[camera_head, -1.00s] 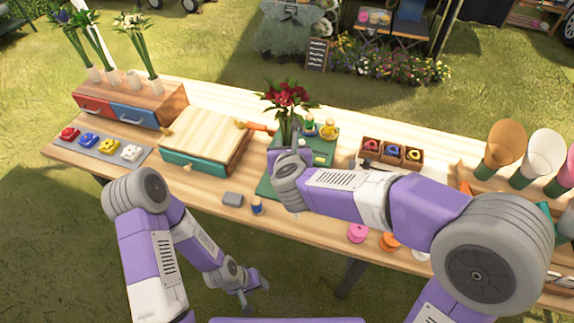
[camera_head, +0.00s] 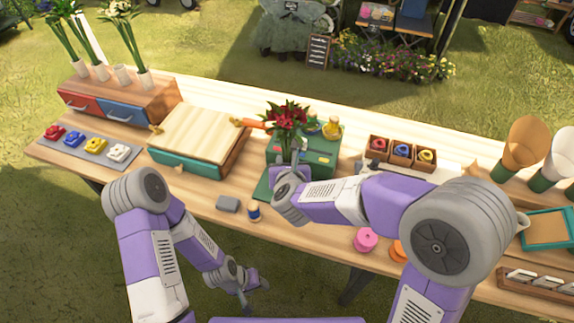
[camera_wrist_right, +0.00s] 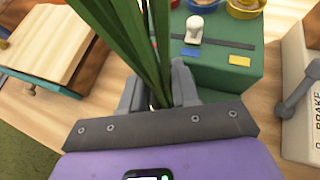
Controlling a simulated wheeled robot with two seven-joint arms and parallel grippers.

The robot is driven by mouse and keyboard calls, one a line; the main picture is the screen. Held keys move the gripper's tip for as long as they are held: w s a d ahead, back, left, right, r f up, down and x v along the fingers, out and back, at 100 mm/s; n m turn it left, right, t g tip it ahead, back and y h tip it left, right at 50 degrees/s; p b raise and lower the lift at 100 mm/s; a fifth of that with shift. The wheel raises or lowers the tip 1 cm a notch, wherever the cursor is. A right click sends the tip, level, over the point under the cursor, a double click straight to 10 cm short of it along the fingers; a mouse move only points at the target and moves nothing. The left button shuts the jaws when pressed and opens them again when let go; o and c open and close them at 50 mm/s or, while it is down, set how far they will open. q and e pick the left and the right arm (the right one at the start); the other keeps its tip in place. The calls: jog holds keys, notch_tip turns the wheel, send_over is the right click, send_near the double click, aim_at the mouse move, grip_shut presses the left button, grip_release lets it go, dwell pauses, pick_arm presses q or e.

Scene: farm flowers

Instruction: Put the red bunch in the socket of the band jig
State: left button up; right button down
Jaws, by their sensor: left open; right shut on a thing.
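The red bunch (camera_head: 286,113), dark red flowers on green stems, is upright in my right gripper (camera_head: 297,160) in the head view. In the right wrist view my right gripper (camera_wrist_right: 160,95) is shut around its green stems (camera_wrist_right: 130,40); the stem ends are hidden. The green jig (camera_head: 315,160) stands right by the bunch, with a green base (camera_head: 264,188) in front. The wrist view also shows the green block (camera_wrist_right: 215,65) with blue and yellow labels. I cannot make out the socket. My left gripper (camera_head: 252,287) is open and empty, below the table's front edge.
A wooden board on a teal drawer box (camera_head: 195,135) stands left of the jig. A row of small boxes (camera_head: 400,152) stands to its right. A grey block (camera_head: 228,204) and a blue spool (camera_head: 254,213) lie near the front edge. A brake lever (camera_wrist_right: 295,95) shows in the wrist view.

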jog(key=shift+f, duration=0.1)
jog(key=c, duration=0.8)
grip_release()
jog(key=shift+c, duration=0.2)
jog(key=p+v, duration=0.2)
jog(key=v, duration=1)
jog(key=shift+p, duration=0.4)
